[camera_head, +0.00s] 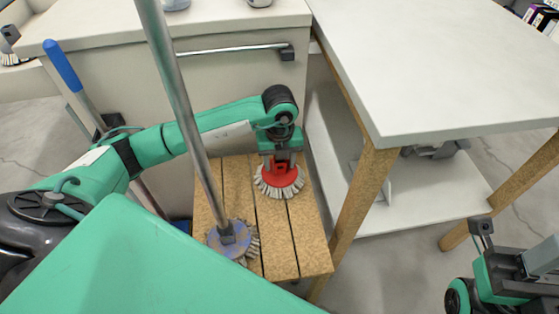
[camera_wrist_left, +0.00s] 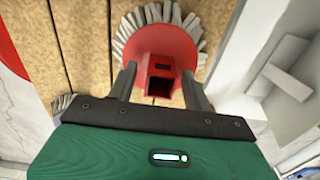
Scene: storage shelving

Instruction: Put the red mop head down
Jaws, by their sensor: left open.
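The red mop head (camera_head: 281,180) with pale bristles rests on a slatted wooden bench (camera_head: 286,242), near its far right part. It also shows in the left wrist view (camera_wrist_left: 160,45), with its square red socket between the fingers. My left gripper (camera_head: 280,158) is right above it, pointing down, with its two fingers (camera_wrist_left: 160,82) on either side of the socket. The fingers are open; small gaps seem to show beside the socket. My right gripper (camera_head: 482,232) is at the lower right of the head view, far from the mop head, and its fingers are not clear.
A blue mop head (camera_head: 229,238) on a grey pole (camera_head: 180,100) stands on the bench to the left. A white table (camera_head: 430,70) with wooden legs stands at right. A white cabinet with a bar handle (camera_head: 235,49) stands behind. A blue-handled tool (camera_head: 62,65) leans at left.

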